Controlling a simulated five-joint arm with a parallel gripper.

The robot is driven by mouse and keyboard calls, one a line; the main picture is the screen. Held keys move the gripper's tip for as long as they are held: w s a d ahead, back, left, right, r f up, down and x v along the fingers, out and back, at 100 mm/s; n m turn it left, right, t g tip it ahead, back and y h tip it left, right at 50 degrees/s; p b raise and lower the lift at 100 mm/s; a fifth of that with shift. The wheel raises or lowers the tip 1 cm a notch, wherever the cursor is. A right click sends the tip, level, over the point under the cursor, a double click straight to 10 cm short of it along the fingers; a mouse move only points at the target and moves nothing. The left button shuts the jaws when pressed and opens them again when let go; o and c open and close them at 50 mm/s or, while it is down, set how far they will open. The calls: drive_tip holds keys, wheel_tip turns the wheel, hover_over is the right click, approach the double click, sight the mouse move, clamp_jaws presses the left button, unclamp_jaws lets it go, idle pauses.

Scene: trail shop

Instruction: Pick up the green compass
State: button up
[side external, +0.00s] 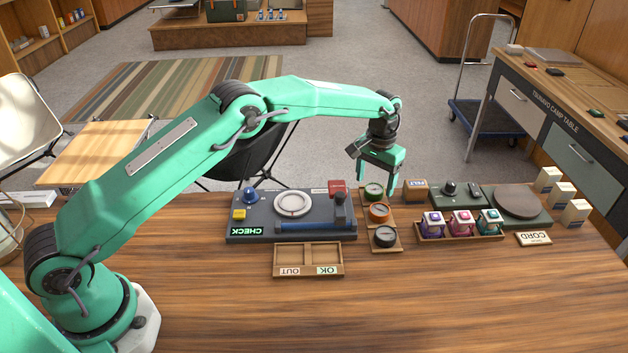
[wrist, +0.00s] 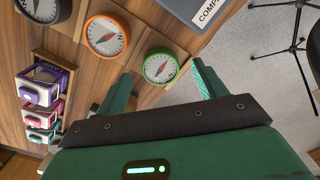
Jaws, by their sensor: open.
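The green compass (side external: 373,190) sits at the far end of a wooden rack (side external: 391,223), with an orange compass (side external: 379,212) and a black compass (side external: 385,236) in line nearer the camera. My gripper (side external: 378,184) is above the green compass with its jaws apart. In the wrist view the green compass (wrist: 160,67) shows just beyond the space between the fingertips of my gripper (wrist: 163,78), face and needle visible. No contact shows. The orange compass (wrist: 106,35) and black compass (wrist: 42,8) lie to its left there.
A dark check board (side external: 290,229) with a white ring lies left of the rack. A rack of purple, pink and teal lanterns (side external: 460,238) and a felt box (side external: 415,190) stand to the right. An OK/OUT tray (side external: 308,247) is in front. The table's front is clear.

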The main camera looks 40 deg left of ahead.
drive_tip(key=shift+f, duration=0.95)
drive_tip(key=c, duration=1.1)
